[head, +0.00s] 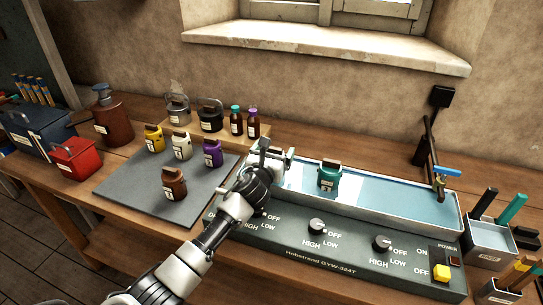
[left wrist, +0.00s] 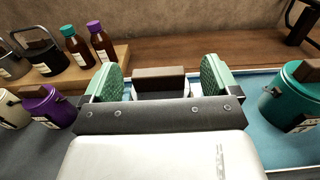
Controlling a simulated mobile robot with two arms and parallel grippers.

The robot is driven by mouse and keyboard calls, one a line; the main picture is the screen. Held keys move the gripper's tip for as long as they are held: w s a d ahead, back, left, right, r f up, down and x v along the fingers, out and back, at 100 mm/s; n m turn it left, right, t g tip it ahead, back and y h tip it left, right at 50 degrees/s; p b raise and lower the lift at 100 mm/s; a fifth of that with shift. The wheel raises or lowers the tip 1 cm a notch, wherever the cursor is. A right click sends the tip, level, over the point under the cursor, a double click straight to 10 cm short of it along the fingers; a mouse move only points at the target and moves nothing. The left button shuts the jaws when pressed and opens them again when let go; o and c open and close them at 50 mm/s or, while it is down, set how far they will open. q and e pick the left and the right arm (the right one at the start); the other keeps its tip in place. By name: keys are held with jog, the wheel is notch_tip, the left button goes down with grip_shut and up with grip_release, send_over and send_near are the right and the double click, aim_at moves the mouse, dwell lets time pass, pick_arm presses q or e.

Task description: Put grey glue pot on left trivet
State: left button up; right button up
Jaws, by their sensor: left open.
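My left gripper (head: 272,158) is over the left end of the water bath (head: 395,203). In the left wrist view its green-padded fingers (left wrist: 160,78) are open, one on each side of a brown block-shaped lid top (left wrist: 160,84) with pale patches beside it. The body below that top is hidden by the gripper, so I cannot tell its colour; it may be the grey glue pot. No trivet shows clearly; the bath's left end is covered by my gripper. My right gripper is not in view.
A teal pot (head: 329,175) stands in the bath to the right. Yellow (head: 154,139), white (head: 181,147), purple (head: 213,154) and brown (head: 174,184) pots stand on the grey mat (head: 125,184). Kettle-like pots and bottles stand on a board behind. A tap (head: 438,180) is at the right.

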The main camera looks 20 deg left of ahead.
pick_arm(q)
jog(key=s, duration=1.2)
jog(key=shift+a+r+b, duration=0.1)
jog(key=shift+a+b, duration=0.1)
jog(key=shift+b, duration=0.1)
